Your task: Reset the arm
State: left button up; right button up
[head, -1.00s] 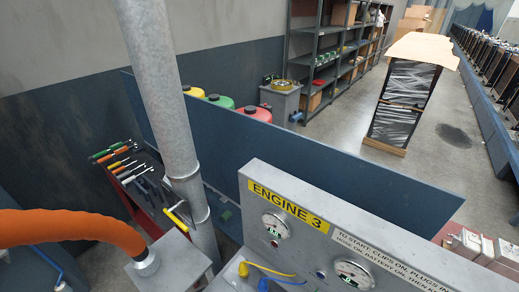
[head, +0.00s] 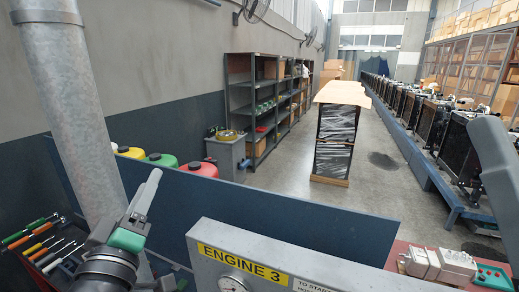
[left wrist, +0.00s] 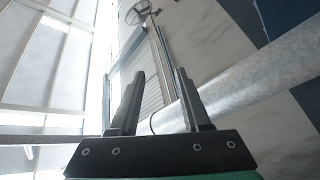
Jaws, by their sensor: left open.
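My left gripper (head: 146,192) is raised at the lower left of the head view, in front of the grey pipe and the blue partition. Its fingers point upward. In the left wrist view the two dark fingers (left wrist: 157,80) stand apart with nothing between them, so it is open and empty. Beyond them are the wall, a fan and the ceiling. A grey part (head: 495,160) at the right edge seems to belong to my right arm; its gripper does not show.
The grey pipe (head: 66,90) rises close to my left gripper. The ENGINE 3 panel (head: 300,262) stands at the bottom centre, behind it the blue partition (head: 270,215). Tools (head: 40,243) lie at the lower left. A red bench (head: 405,252) is at right.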

pick_arm(q)
jog(key=s+d+r+m+t+h, duration=0.2)
jog(key=s+r+m+t, duration=0.4)
jog(key=s+r+m, duration=0.5)
jog(key=shift+s+r+t+h, duration=0.3)
jog(key=shift+s+r+h, duration=0.4)
jog(key=shift+s+r, duration=2.3)
jog(key=v, duration=0.2)
jog(key=shift+s+f, duration=0.2)
